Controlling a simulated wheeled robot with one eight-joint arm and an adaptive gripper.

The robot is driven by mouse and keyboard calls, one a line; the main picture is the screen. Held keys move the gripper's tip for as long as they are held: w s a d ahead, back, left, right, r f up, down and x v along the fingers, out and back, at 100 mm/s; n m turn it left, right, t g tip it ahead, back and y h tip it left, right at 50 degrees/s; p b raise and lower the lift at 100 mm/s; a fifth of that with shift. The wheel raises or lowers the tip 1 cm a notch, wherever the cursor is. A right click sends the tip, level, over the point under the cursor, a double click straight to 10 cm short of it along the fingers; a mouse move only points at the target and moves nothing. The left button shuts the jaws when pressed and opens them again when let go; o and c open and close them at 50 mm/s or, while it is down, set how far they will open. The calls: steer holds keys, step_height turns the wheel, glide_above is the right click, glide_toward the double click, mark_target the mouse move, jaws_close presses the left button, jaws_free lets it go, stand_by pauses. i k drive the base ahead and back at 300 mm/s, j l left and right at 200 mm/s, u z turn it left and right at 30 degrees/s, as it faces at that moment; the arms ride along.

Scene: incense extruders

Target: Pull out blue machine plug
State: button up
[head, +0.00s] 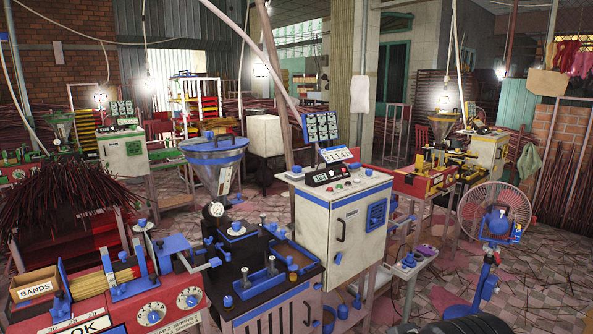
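The blue-trimmed machine stands in the middle, with a white control cabinet (318,232), a blue-rimmed hopper (213,150) and a dark extruder bed (255,262). On a low stand right of the cabinet lies a pale strip with a small blue piece (408,260); it may be the plug, but it is too small to tell. Dark cables run near the stand.
A blue fan (495,215) stands on the right. A red bench (170,308) with a "BANDS" box (35,287) is at the left front. Red and green machines stand behind. Pink tiled floor (440,285) shows between the stand and the fan.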

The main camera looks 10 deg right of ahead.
mark_target(296, 169)
steer(key=i+l, duration=0.15)
steer(key=i, duration=0.35)
steer(key=i+l+u, duration=0.1)
steer(key=i, duration=0.4)
steer(key=i+l+u, duration=0.1)
steer(key=i, duration=0.4)
steer(key=i+l, duration=0.3)
steer(key=i, duration=0.2)
